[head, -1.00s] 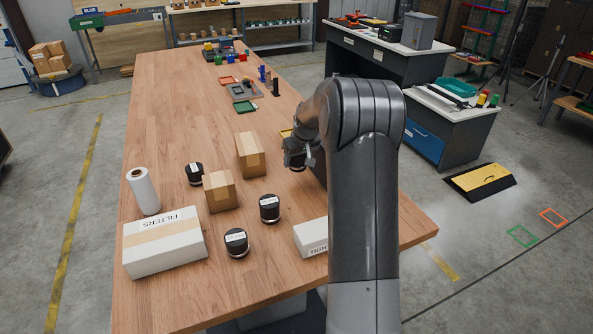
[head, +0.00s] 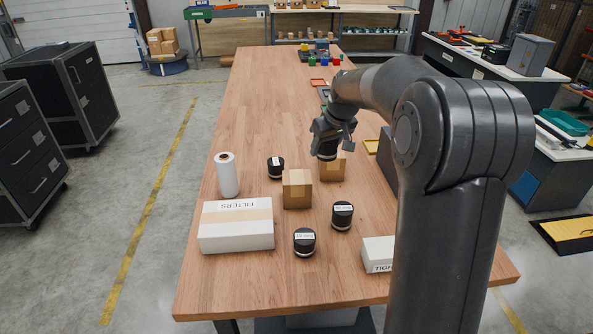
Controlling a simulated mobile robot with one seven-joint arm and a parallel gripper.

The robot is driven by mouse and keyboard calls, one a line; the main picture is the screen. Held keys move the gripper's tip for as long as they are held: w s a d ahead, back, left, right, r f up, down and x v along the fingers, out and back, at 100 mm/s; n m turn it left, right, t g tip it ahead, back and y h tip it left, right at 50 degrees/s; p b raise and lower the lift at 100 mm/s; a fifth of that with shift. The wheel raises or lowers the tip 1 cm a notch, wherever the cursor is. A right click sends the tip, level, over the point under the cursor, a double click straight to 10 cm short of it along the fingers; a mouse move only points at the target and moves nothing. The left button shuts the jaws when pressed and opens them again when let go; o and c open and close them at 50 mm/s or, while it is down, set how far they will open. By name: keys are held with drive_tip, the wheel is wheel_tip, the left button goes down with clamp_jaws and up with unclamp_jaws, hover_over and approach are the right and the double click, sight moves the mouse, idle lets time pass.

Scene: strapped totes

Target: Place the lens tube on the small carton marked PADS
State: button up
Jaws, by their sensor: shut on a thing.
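My gripper (head: 329,136) is shut on a short black cylinder with a pale lower band, apparently the lens tube (head: 326,152). It hangs upright in front of or over the rear brown carton (head: 333,171), hiding part of its top; I cannot tell whether they touch. A second small brown carton (head: 297,190) stands nearer, to its left. No PADS marking is readable on any box. A white carton (head: 379,254) at the right shows only part of its lettering, the rest being behind my arm.
Three black cylinders with white labels stand on the table: one behind left (head: 276,168), two in front (head: 342,216) (head: 304,242). A white roll (head: 228,175) and a white FILTERS box (head: 236,225) stand at left. The table's (head: 255,290) front strip is clear.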

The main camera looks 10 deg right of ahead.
hover_over(293, 173)
drive_tip(key=s, duration=0.1)
drive_tip(key=f, duration=0.5)
drive_tip(key=shift+s+d+f, duration=0.1)
drive_tip(key=shift+d+f, duration=0.05)
drive_tip(key=shift+d, duration=0.2)
drive_tip(key=shift+f, duration=2)
drive_tip(key=o, duration=1.2)
drive_tip(key=shift+f, duration=0.15)
drive_tip(key=shift+c, duration=0.2)
